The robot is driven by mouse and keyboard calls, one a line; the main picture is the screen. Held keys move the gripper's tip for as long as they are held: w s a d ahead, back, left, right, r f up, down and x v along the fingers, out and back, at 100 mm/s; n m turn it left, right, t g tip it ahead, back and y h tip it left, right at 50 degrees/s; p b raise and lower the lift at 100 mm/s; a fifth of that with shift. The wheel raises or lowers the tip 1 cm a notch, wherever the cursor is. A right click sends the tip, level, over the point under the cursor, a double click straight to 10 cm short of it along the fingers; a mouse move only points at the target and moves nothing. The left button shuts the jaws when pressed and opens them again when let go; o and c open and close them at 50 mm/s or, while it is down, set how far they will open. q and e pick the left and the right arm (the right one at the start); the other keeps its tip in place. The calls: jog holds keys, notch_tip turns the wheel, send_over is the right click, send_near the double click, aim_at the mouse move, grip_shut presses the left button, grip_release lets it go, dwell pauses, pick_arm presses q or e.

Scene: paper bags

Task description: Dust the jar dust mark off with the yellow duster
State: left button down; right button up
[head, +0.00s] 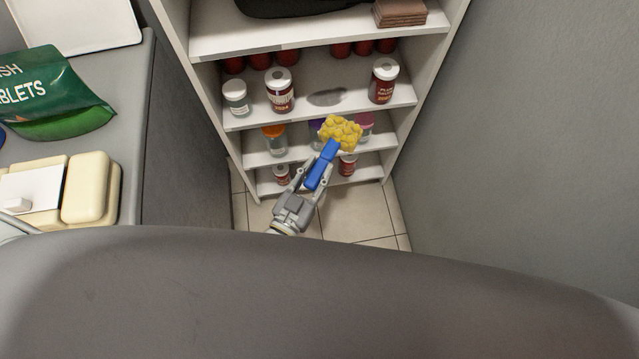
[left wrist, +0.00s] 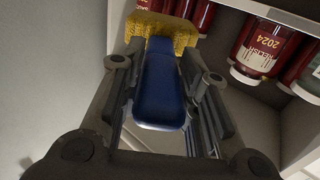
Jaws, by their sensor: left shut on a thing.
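The yellow duster has a yellow fluffy head (head: 341,132) and a blue handle (head: 322,165). My left gripper (head: 309,181) is shut on the blue handle, which also shows in the left wrist view (left wrist: 161,88). The duster head is in front of the shelf unit, below and slightly right of the grey dust mark (head: 327,97) in the head view. The dust mark lies on a white shelf between a labelled red jar (head: 280,91) at its left and another red jar (head: 383,82) at its right. I cannot tell whether the head touches the shelf edge. My right gripper is not in view.
A jar with a white lid (head: 236,98) stands at the left of the same shelf. More jars, one orange-lidded (head: 274,139), stand on the lower shelves. A grey counter (head: 140,130) is left and a grey wall (head: 530,130) right. Tiled floor (head: 350,215) shows below.

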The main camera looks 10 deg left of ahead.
pick_arm(q)
jog(key=w, duration=0.1)
jog(key=w+a, duration=0.1)
jog(key=w, duration=0.1)
jog(key=w+b, duration=0.1)
jog(key=w, duration=0.1)
jog(key=shift+a, duration=0.3)
jog(key=w+a+f+b, duration=0.2)
jog(key=w+b, duration=0.1)
jog(key=w, duration=0.4)
jog(key=shift+w+a+b, duration=0.25)
jog(key=shift+w+b, duration=0.1)
jog(key=shift+w, duration=0.05)
jog(key=shift+f+b, duration=0.45)
jog(key=shift+f, duration=0.4)
jog(key=shift+a, duration=0.15)
